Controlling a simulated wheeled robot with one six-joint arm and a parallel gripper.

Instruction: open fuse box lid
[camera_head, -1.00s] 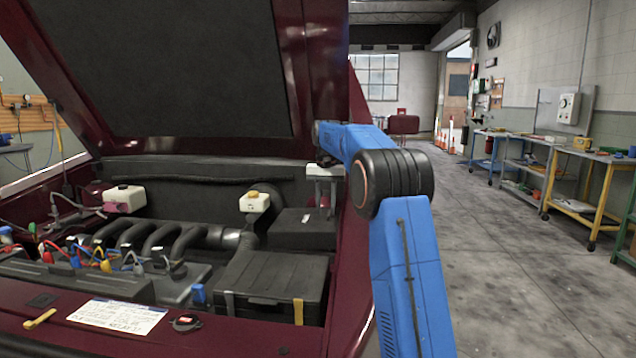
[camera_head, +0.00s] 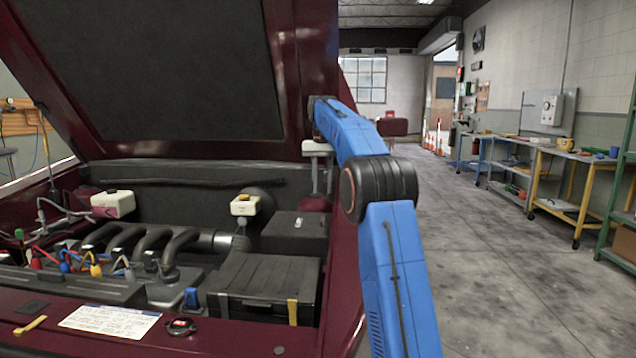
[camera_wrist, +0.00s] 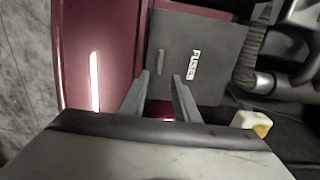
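The fuse box (camera_wrist: 198,60) is a dark box with a flat lid marked "FUSES" in white, with a small grey tab on it. In the wrist view it lies beyond my fingertips, beside the dark red fender. In the head view it looks to be the smaller black box (camera_head: 297,234) at the engine bay's right side; its lid is shut. My gripper (camera_wrist: 160,76) has its two grey fingers spread apart with nothing between them. In the head view my gripper (camera_head: 322,183) points down above the far end of the box, apart from it.
A larger black box (camera_head: 262,290) with a yellow strap sits in front. A white reservoir (camera_head: 244,206) stands to the left, near black intake pipes (camera_head: 180,245). The raised hood (camera_head: 160,70) hangs above. Open floor (camera_head: 500,290) lies right of the dark red fender.

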